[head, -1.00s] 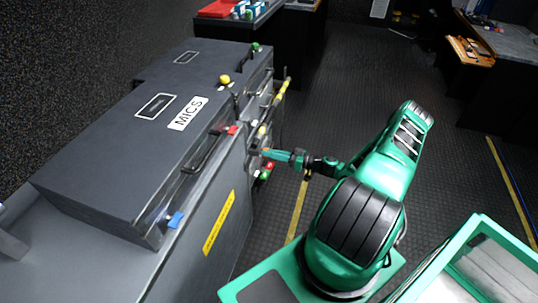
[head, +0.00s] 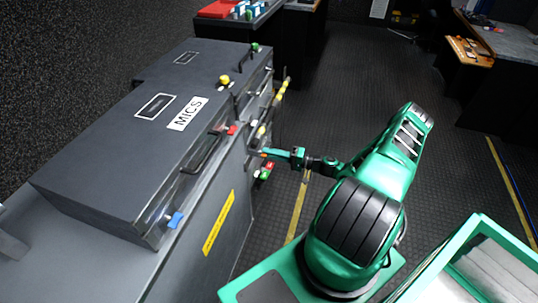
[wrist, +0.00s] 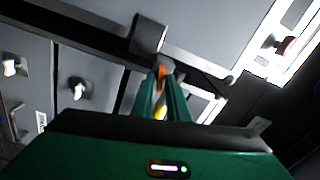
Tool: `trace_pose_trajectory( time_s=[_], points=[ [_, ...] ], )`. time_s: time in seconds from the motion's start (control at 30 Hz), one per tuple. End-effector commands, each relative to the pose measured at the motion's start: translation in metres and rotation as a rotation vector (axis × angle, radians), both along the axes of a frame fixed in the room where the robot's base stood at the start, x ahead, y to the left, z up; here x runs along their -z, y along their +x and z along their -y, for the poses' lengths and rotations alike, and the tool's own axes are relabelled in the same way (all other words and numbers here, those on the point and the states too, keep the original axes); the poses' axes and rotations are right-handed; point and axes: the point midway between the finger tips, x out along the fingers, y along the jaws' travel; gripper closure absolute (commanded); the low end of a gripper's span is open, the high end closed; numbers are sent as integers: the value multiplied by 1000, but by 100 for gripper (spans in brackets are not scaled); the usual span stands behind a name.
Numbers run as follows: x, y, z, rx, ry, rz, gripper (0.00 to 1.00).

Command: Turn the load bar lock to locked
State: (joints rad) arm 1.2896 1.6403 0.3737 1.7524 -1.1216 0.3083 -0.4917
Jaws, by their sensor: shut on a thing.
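My gripper (head: 268,152) reaches from the right to the front of the grey case on the left. In the wrist view its two green fingers (wrist: 160,85) are shut on a small orange piece (wrist: 161,70), which looks like the handle of the load bar lock. A bit of orange (head: 263,155) also shows at the fingertips in the head view. The fingers hide most of the lock, and I cannot read its setting.
A red and green fitting (head: 267,167) sits just below the gripper. The case marked MICS (head: 110,150) has a black handle (head: 203,152) and a blue tab (head: 174,220) along its edge. Dark floor is free behind and right of the gripper.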

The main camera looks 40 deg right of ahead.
Motion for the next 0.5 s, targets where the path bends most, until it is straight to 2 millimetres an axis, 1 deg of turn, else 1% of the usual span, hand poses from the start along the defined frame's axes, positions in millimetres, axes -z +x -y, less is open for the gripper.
trace_pose_trajectory(
  time_s=[0.03, 0.2, 0.5],
  points=[
    [1, 1, 3, 6, 22, -23, 100],
    [2, 1, 3, 7, 103, -87, 100],
    [3, 1, 3, 7, 181, -148, 100]
  ],
)
